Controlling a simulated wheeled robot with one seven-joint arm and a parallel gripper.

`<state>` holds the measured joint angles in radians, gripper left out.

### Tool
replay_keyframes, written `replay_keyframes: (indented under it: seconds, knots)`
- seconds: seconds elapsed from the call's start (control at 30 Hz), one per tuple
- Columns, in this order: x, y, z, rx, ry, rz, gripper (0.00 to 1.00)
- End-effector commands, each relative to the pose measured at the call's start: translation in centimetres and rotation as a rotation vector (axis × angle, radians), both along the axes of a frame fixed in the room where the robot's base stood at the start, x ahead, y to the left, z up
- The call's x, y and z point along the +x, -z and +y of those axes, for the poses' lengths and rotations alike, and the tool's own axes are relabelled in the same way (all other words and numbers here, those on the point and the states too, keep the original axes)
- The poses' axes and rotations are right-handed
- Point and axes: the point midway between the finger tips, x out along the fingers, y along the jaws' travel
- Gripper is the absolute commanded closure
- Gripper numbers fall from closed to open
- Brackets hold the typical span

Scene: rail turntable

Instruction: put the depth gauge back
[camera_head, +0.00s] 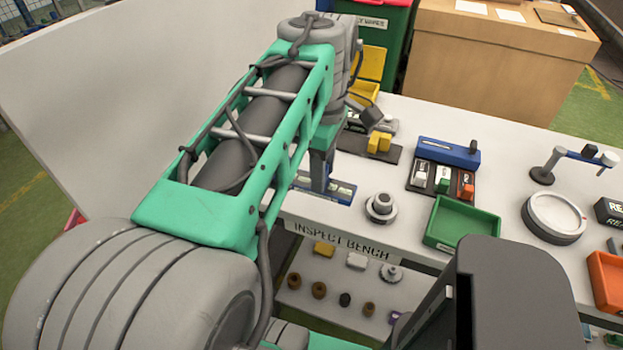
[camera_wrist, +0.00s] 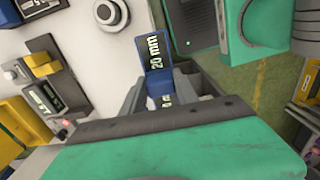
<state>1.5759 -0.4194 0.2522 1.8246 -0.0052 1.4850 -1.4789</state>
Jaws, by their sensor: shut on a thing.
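My gripper (camera_wrist: 161,100) is shut on a blue bar with white labels, one reading 20 mm, which looks like the depth gauge (camera_wrist: 154,50). The bar runs between the two grey fingers in the wrist view. In the head view the depth gauge (camera_head: 341,190) shows on both sides of my gripper (camera_head: 320,183), near the front edge of the inspection bench (camera_head: 400,220). I cannot tell whether it touches the bench. My arm hides part of the bench.
A dark plate with yellow blocks (camera_head: 379,142) lies behind my gripper. A grey round part (camera_head: 381,207) and a green tray (camera_head: 461,224) are to the right, with a round pad (camera_head: 553,214) beyond. A lower shelf (camera_head: 335,300) holds several small parts.

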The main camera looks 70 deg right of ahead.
Motion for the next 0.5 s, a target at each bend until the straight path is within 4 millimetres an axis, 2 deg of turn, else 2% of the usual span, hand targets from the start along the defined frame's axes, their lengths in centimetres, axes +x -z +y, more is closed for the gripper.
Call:
replay_keyframes:
  seconds: [0.03,0.17,0.2,0.33,0.5]
  knots:
    - [0.5,0.4,-1.4,0.005,-0.003,0.001,1.0]
    - [1.7,2.3,-4.9,0.006,-0.002,0.0,1.0]
    - [1.9,3.4,-5.6,0.005,-0.001,0.001,1.0]
    - [2.5,5.9,-7.5,0.003,0.0,0.001,1.0]
    - [3.0,7.5,-8.8,0.001,0.001,0.0,1.0]
